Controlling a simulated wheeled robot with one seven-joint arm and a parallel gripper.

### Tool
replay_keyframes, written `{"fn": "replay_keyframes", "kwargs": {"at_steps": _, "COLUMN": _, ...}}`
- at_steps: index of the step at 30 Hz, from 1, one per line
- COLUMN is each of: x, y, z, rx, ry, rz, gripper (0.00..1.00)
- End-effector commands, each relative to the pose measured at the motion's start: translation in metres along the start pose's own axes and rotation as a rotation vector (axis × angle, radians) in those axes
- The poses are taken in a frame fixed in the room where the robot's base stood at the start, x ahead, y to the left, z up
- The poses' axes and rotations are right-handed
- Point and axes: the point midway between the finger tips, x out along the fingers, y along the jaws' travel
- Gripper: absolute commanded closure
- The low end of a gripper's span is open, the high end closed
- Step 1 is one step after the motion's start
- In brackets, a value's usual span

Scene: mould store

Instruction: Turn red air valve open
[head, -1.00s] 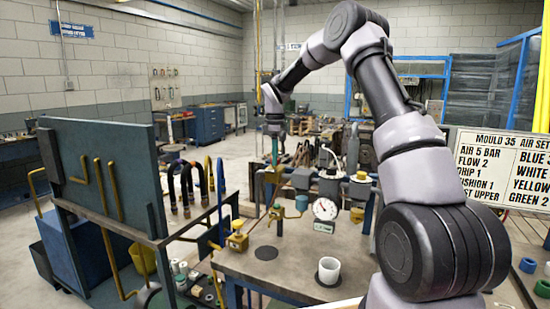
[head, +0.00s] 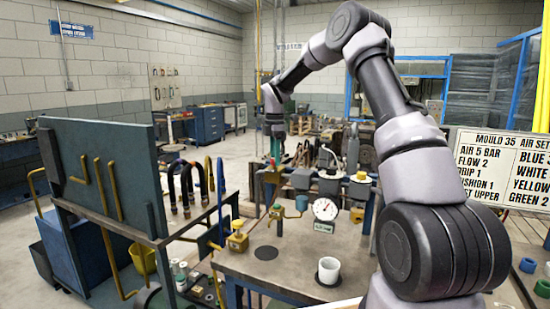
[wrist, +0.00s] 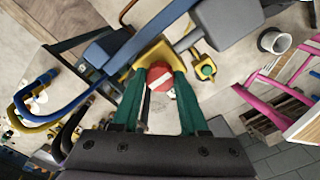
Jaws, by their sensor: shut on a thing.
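The red air valve (wrist: 160,78) shows in the wrist view as a round red knob with a pale slanted stripe, in front of a yellow body (wrist: 148,60). My gripper (wrist: 159,84) has one green finger on each side of the knob and is shut on it.
Grey and blue pipework crosses close to the fingers in the wrist view. On the bench stand a pressure gauge (head: 325,209), a white cup (head: 329,270) and a yellow valve block (head: 238,238). A sign board (head: 500,168) stands at right. A blue panel (head: 100,180) stands at left.

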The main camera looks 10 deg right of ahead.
Motion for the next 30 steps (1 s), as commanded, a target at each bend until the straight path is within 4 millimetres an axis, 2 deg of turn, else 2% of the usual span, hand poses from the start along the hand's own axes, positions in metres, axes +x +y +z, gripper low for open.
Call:
{"fn": "replay_keyframes", "kwargs": {"at_steps": 7, "x": -0.001, "y": 0.001, "z": 0.000, "rx": -0.001, "ry": -0.001, "rz": 0.003, "gripper": 1.00}}
{"fn": "replay_keyframes", "kwargs": {"at_steps": 8, "x": -0.001, "y": 0.001, "z": 0.000, "rx": -0.001, "ry": -0.001, "rz": 0.003, "gripper": 0.53}}
{"fn": "replay_keyframes", "kwargs": {"at_steps": 9, "x": -0.001, "y": 0.001, "z": 0.001, "rx": -0.001, "ry": -0.001, "rz": 0.003, "gripper": 0.38}}
{"fn": "replay_keyframes", "kwargs": {"at_steps": 10, "x": -0.001, "y": 0.001, "z": 0.000, "rx": -0.001, "ry": -0.001, "rz": 0.003, "gripper": 0.27}}
{"fn": "replay_keyframes", "kwargs": {"at_steps": 19, "x": -0.001, "y": 0.000, "z": 0.000, "rx": 0.000, "ry": -0.001, "rz": 0.001, "gripper": 0.27}}
{"fn": "replay_keyframes", "kwargs": {"at_steps": 22, "x": -0.006, "y": 0.001, "z": 0.000, "rx": 0.000, "ry": -0.001, "rz": 0.003, "gripper": 0.27}}
{"fn": "replay_keyframes", "kwargs": {"at_steps": 26, "x": -0.024, "y": 0.001, "z": 0.000, "rx": 0.000, "ry": -0.001, "rz": 0.004, "gripper": 0.27}}
{"fn": "replay_keyframes", "kwargs": {"at_steps": 30, "x": -0.054, "y": 0.001, "z": 0.000, "rx": 0.001, "ry": -0.002, "rz": 0.006, "gripper": 0.27}}
